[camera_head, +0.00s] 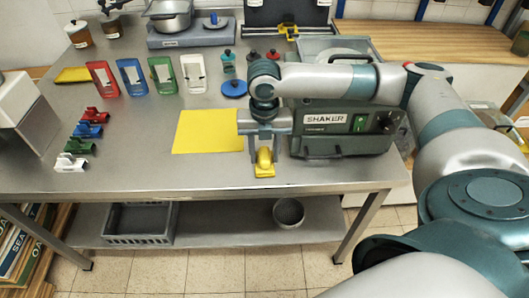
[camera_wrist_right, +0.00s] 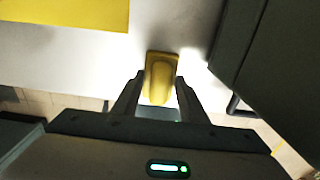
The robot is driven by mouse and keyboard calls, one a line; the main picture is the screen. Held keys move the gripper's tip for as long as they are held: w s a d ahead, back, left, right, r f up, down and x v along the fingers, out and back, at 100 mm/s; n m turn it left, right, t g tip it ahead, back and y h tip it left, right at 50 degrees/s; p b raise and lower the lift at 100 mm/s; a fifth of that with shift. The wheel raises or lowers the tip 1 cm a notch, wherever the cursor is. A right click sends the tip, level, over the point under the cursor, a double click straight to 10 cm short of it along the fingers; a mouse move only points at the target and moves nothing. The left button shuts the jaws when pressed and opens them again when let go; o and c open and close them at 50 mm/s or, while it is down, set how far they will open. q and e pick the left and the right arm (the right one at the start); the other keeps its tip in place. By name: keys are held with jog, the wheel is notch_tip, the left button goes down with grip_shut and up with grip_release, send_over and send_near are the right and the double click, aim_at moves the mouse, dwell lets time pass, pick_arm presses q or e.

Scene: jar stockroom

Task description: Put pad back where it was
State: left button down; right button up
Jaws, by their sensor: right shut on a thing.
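My right gripper (camera_head: 264,150) is shut on a small yellow piece (camera_head: 264,165), near the front of the steel table and just left of the shaker. In the right wrist view, the yellow piece (camera_wrist_right: 160,77) sits between the two fingers of the gripper (camera_wrist_right: 158,98). I cannot tell whether it touches the table. A flat yellow square (camera_head: 208,131) lies on the table just left of the gripper; I cannot tell which yellow thing is the pad. My left gripper is not in view.
The shaker (camera_head: 340,140) stands close right of the gripper. Small white (camera_head: 72,161), green (camera_head: 80,145), blue (camera_head: 89,129) and red (camera_head: 95,115) pieces line the left. Behind are coloured panels, including a white one (camera_head: 194,73), and a blue disc (camera_head: 234,88).

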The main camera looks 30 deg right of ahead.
aim_at(264, 153)
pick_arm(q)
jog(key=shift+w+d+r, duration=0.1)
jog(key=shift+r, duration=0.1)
pick_arm(e)
jog(key=shift+f, duration=0.1)
jog(key=o, duration=1.1)
jog(key=shift+r, duration=0.65)
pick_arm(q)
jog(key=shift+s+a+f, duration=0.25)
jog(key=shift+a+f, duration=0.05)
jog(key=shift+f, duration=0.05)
pick_arm(e)
notch_tip(264, 153, up, 11)
